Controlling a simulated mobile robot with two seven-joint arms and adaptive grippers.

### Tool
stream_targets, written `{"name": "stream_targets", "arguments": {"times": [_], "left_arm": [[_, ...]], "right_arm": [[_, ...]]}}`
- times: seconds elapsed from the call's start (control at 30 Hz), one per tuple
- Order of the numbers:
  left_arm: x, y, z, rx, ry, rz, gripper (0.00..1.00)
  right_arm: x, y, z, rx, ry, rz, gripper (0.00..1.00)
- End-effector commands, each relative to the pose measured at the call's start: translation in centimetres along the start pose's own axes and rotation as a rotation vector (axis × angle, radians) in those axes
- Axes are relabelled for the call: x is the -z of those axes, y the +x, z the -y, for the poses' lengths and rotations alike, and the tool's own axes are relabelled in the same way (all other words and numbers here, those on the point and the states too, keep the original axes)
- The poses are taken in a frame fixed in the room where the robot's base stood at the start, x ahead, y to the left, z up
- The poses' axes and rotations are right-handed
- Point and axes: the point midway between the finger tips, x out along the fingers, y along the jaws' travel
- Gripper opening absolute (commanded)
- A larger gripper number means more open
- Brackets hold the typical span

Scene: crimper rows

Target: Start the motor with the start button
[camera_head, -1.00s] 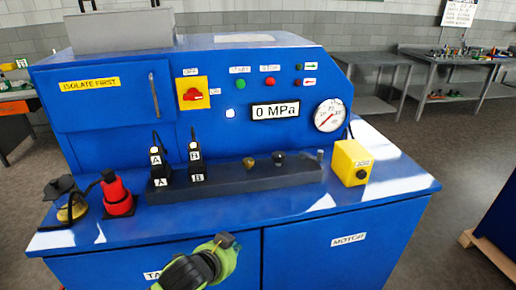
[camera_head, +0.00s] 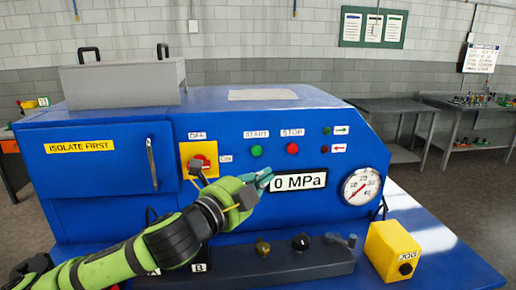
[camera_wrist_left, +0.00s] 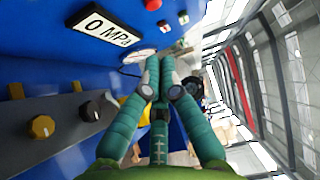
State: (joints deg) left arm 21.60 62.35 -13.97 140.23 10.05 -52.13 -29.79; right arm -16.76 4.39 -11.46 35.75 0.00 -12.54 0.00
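The green start button (camera_head: 256,151) sits under the START label on the blue front panel. The red stop button (camera_head: 292,148) is to its right; it also shows at the top of the left wrist view (camera_wrist_left: 152,5). My left gripper (camera_head: 265,177) is in front of the panel, just below the start button, at the left end of the 0 MPa display (camera_head: 300,181). Its teal fingers lie together with nothing seen between them in the left wrist view (camera_wrist_left: 159,75). I cannot tell if they touch the panel. My right gripper is out of view.
A red switch on a yellow plate (camera_head: 186,152) is left of the buttons, partly behind cables on my wrist. A gauge (camera_head: 362,187) and a yellow JOG box (camera_head: 391,250) are at right.

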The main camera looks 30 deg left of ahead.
Motion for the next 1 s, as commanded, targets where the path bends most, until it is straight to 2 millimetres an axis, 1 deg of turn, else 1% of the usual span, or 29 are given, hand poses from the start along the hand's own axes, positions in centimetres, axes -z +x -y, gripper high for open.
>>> {"name": "stream_targets", "arguments": {"times": [0.1, 0.33, 0.47, 0.57, 0.73, 0.93, 1.0], "left_arm": [[0.0, 0.0, 0.4, 0.008, 0.012, -0.004, 0.00], [0.0, 0.0, 0.3, 0.007, 0.011, -0.003, 0.00], [-0.2, 0.2, 0.3, 0.007, 0.010, -0.002, 0.00], [-0.8, 0.7, 0.3, 0.006, 0.011, 0.000, 0.00], [-2.4, 2.2, 0.4, 0.006, 0.010, 0.002, 0.00], [-4.4, 4.2, 0.5, 0.005, 0.008, 0.001, 0.00], [-5.0, 4.8, 0.7, 0.006, 0.009, 0.001, 0.00]], "right_arm": [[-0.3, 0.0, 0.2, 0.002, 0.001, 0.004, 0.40], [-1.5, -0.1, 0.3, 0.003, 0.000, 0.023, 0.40], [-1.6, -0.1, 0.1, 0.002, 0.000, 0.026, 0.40], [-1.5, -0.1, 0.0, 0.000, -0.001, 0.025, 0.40], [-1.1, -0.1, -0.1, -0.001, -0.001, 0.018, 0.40], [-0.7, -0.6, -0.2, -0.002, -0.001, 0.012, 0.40], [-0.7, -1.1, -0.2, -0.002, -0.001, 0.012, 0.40]]}}
